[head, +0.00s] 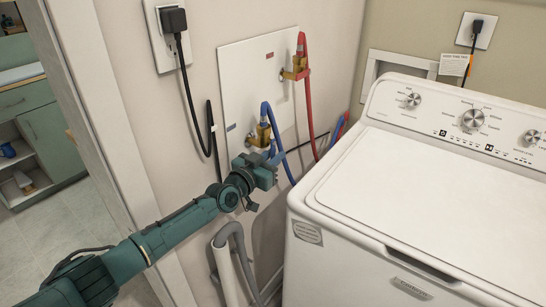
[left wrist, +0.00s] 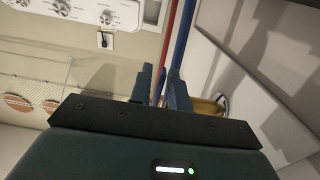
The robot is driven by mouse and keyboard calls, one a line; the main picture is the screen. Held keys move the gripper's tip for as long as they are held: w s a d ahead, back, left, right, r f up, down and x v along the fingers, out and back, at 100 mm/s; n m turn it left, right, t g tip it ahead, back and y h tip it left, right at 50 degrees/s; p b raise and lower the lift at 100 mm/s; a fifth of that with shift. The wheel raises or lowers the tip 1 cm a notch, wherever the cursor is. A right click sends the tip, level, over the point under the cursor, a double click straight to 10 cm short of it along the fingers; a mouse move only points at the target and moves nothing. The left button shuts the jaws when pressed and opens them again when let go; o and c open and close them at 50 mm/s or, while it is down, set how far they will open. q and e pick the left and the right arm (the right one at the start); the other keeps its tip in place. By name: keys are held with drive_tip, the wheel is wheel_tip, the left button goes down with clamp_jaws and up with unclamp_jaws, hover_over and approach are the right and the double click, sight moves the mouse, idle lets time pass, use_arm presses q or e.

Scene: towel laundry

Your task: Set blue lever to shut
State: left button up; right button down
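A brass valve (head: 262,131) sits low on the white wall panel (head: 241,75), with a blue hose (head: 281,148) looping from it. A small blue piece (head: 272,152) below this valve looks like the blue lever; it is partly hidden by my gripper and its setting cannot be made out. My left gripper (head: 266,170) is just below the valve, close to the blue piece; contact cannot be told. In the left wrist view its two fingers (left wrist: 160,82) stand apart with a narrow gap and nothing clearly held. Brass (left wrist: 216,101) shows right of them. My right gripper is out of view.
A second brass valve (head: 295,72) with a red hose (head: 308,110) is higher right on the panel. A white washer (head: 420,190) stands close on the right. A grey drain hose (head: 232,250) is below my gripper. A black power cord (head: 190,95) hangs left of the panel.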

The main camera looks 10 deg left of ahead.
use_arm(q)
clamp_jaws()
drive_tip(key=shift+s+a+r+g+y+p, duration=0.15)
drive_tip(key=shift+s+g+y+p, duration=0.25)
drive_tip(key=shift+p, duration=0.65)
drive_tip(key=s+r+g+y, duration=0.1)
drive_tip(key=g+y, duration=0.1)
drive_tip(key=g, duration=0.2)
drive_tip(key=s+a+r+g+y+p, duration=0.1)
drive_tip(key=g+y, duration=0.2)
drive_tip(key=g, duration=0.1)
drive_tip(key=s+a+r+g+y+p, duration=0.1)
drive_tip(key=g+y, duration=0.1)
drive_tip(key=g, duration=0.3)
drive_tip(key=shift+r, duration=0.2)
drive_tip(key=shift+s+g+y, duration=0.1)
drive_tip(key=shift+g+y, duration=0.2)
drive_tip(key=shift+g, duration=0.1)
